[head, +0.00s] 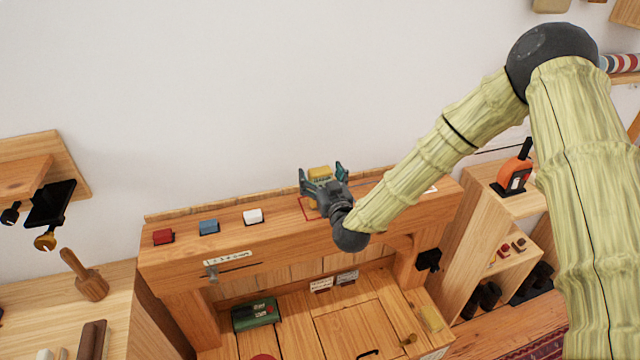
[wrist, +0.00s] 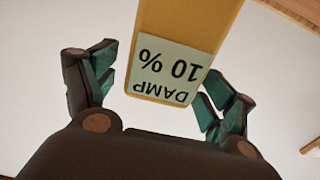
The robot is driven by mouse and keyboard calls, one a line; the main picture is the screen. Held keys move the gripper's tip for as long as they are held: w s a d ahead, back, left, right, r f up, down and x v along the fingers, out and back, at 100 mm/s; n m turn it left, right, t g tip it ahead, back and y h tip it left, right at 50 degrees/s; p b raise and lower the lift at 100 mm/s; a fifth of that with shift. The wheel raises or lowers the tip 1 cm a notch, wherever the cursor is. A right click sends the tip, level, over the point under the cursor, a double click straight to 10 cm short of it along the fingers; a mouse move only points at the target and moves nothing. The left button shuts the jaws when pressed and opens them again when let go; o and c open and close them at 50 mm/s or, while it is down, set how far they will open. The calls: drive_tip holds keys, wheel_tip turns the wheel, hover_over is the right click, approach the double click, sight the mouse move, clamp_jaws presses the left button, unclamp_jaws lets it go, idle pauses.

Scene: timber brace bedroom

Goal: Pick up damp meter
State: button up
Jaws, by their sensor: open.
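The damp meter (wrist: 190,35) is a yellow block with a pale green label reading "DAMP 10 %", upside down in the wrist view. In the head view the yellow damp meter (head: 320,173) shows at the back of the wooden shelf top, partly hidden by my gripper. My gripper (head: 322,175) is open, with one finger on each side of the meter. In the wrist view the fingers of my gripper (wrist: 155,85) stand apart from the meter, with gaps on both sides.
The wooden shelf top (head: 285,232) carries a red block (head: 163,237), a blue block (head: 209,227) and a white block (head: 253,216) left of my gripper. A red outline lies by my gripper. The wall (head: 200,90) is close behind. An orange tool (head: 515,170) stands at right.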

drive_tip(key=shift+w+a, duration=0.1)
drive_tip(key=shift+w, duration=0.15)
drive_tip(key=shift+c, duration=0.2)
drive_tip(key=c, duration=1.1)
drive_tip(key=shift+c, duration=0.2)
drive_tip(key=shift+r, duration=0.1)
